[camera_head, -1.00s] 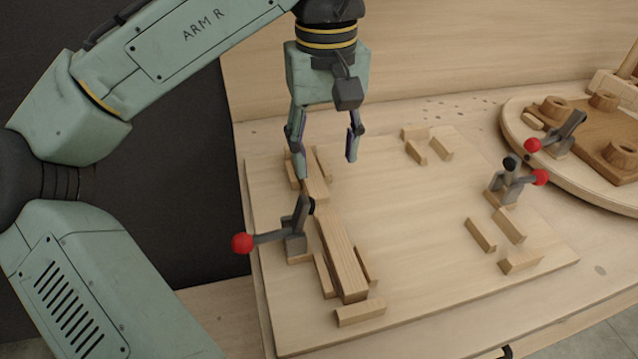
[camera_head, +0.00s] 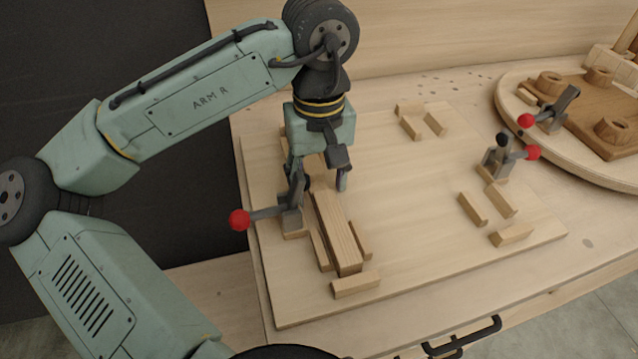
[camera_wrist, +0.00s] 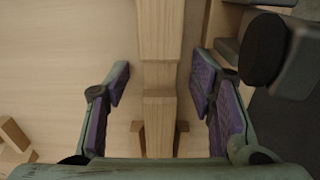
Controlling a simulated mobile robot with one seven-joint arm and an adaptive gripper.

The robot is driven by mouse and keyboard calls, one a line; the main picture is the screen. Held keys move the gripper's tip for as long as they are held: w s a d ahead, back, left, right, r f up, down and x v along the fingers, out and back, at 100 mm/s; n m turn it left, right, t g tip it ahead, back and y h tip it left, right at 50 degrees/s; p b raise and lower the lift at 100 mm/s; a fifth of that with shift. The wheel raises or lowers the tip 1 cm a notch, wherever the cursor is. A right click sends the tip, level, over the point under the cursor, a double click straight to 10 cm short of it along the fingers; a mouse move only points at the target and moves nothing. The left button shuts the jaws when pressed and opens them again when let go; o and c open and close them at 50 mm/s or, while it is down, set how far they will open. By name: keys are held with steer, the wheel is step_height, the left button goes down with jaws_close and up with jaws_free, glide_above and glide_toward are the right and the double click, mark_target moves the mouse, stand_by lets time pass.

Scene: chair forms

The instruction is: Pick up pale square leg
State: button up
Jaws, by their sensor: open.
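The pale square leg (camera_head: 338,230), a long light-wood bar, lies flat on the wooden jig board (camera_head: 420,250) between small guide blocks. My gripper (camera_head: 320,186) is open and low over the far part of the leg, which it partly hides. In the wrist view the leg (camera_wrist: 160,30) runs up the middle between the two spread fingers, with a gap on each side. A narrower stepped part shows nearer the palm. I cannot tell how far above the board the fingertips are.
A toggle clamp with a red knob (camera_head: 239,220) stands close left of the leg; its dark tip (camera_wrist: 265,48) is near the right finger in the wrist view. Another clamp (camera_head: 497,160) stands at the right. A round platform (camera_head: 510,105) holds wooden parts. The board's middle is clear.

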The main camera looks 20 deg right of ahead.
jaws_close()
stand_by(0.5)
